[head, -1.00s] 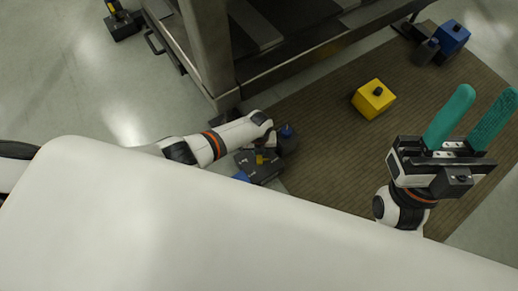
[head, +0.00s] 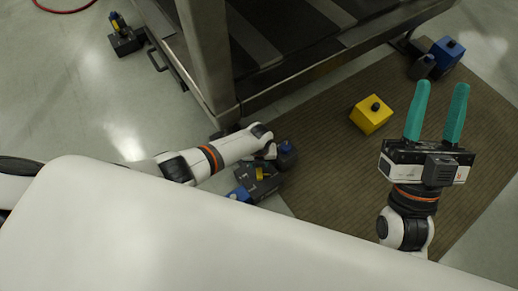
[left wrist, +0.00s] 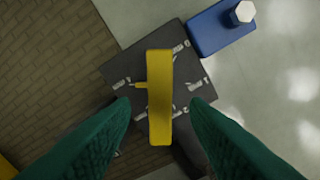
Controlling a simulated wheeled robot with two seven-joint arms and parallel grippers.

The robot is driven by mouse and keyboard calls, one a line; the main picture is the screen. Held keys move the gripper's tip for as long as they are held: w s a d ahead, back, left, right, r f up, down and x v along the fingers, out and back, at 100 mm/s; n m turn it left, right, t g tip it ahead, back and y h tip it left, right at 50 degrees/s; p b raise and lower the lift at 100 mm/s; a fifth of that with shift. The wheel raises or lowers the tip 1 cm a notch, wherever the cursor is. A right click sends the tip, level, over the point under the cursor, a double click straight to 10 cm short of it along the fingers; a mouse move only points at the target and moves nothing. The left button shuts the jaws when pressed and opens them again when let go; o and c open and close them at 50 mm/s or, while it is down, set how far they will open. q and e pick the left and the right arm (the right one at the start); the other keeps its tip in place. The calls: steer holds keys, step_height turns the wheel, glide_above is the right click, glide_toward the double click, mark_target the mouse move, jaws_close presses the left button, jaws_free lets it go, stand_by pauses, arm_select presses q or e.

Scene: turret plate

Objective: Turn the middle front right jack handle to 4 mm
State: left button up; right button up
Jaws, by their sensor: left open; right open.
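A small yellow pointer juts left from the bar. In the left wrist view the bar stands nearly upright. My left gripper (left wrist: 161,106) is open, its teal fingers on either side of the bar's lower half. I cannot tell whether they touch it. In the head view the handle (head: 260,173) shows small, below my left arm's end, and the left fingers are hidden. My right gripper (head: 438,112) is open and empty, over the mat.
A blue block (left wrist: 218,30) with a pale hexagonal top adjoins the plate. A machine frame's leg (head: 207,60) stands close behind my left arm. A yellow box (head: 371,118) and a blue box (head: 447,52) lie farther right. The brown mat (head: 325,165) is mostly clear.

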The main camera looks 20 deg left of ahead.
arm_select(q)
step_height(320, 180, up, 3)
steer(key=shift+f+p, duration=0.15)
steer(key=shift+p, duration=0.55)
step_height(320, 180, up, 2)
steer(key=shift+r+p, duration=0.2)
steer(key=shift+p, duration=0.5)
steer(key=shift+r+p, duration=1.05)
steer(key=shift+r, duration=1.05)
arm_select(e)
step_height(320, 180, down, 18)
steer(key=w+d+g+h, duration=0.2)
steer(key=g+h, duration=0.2)
steer(key=g, duration=0.9)
steer(key=shift+w+r+g+h, duration=0.2)
steer(key=shift+w+g+h, duration=0.05)
steer(key=shift+g+h, duration=0.15)
